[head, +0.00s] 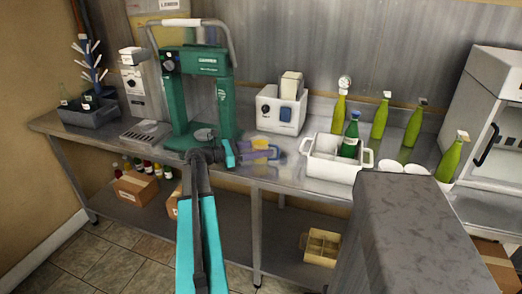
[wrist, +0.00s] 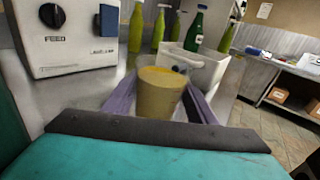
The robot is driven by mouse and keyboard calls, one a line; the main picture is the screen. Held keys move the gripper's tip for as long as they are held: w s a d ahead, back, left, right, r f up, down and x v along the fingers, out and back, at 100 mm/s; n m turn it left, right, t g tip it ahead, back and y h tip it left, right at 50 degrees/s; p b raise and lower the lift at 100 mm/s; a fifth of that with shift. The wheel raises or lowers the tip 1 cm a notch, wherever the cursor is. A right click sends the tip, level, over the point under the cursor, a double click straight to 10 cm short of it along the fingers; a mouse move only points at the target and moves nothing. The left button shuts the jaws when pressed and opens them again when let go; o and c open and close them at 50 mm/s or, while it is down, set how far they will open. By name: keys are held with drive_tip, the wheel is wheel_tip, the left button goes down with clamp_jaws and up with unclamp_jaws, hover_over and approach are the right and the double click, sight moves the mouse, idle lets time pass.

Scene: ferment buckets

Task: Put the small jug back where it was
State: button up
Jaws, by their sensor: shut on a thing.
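The small jug (wrist: 160,94) is tan with a yellow top and stands roughly upright between the two purple fingers of my gripper (wrist: 163,106). The fingers are shut on its sides. In the head view my gripper (head: 258,153) is over the front part of the counter, just right of the teal machine, with the yellow of the jug (head: 261,143) showing between the fingers. I cannot tell whether the jug's base touches the counter.
The steel counter (head: 290,174) holds the teal machine (head: 185,110) at left, a white dial box (head: 281,110) behind my gripper, and a white handled tub (head: 330,168) at right with a green bottle (head: 350,135). Several yellow-green bottles (head: 381,116) stand behind the tub.

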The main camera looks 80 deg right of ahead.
drive_tip(key=o, duration=1.4)
drive_tip(key=shift+f, duration=0.1)
drive_tip(key=shift+c, duration=0.2)
drive_tip(key=shift+w, duration=0.1)
drive_tip(key=v, duration=0.6)
drive_tip(key=b+v, duration=0.1)
drive_tip(key=v, duration=0.5)
drive_tip(key=shift+r, duration=0.2)
